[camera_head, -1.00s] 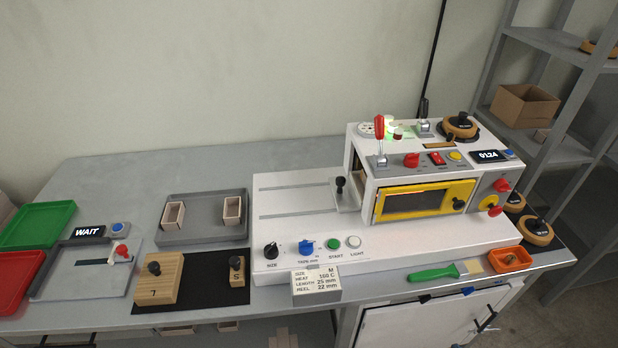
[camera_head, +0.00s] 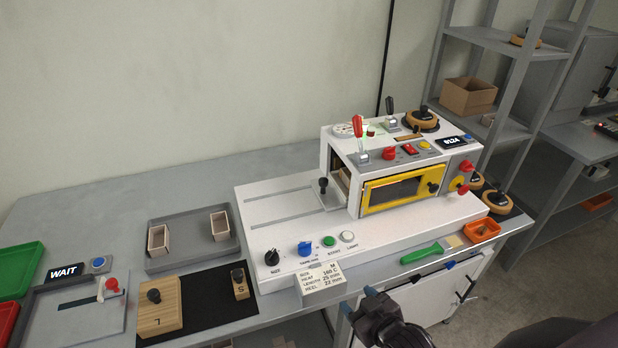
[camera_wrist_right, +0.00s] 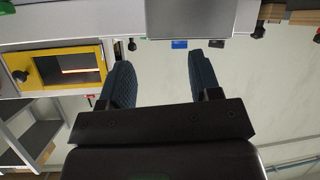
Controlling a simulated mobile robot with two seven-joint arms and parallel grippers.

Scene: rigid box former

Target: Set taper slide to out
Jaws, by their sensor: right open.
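My right gripper (camera_head: 357,303) is in front of the bench's front edge, far to the right of that knob. It is open and empty, its two dark fingers apart in the right wrist view (camera_wrist_right: 160,65). My left gripper is not in view.
The white machine (camera_head: 275,200) has a yellow-framed door (camera_head: 400,190) and front knobs. A label block (camera_head: 320,287) stands near my right gripper. A green brush (camera_head: 425,253) and orange tray (camera_head: 481,230) lie to the right. Wooden blocks (camera_head: 160,308) sit on a black mat.

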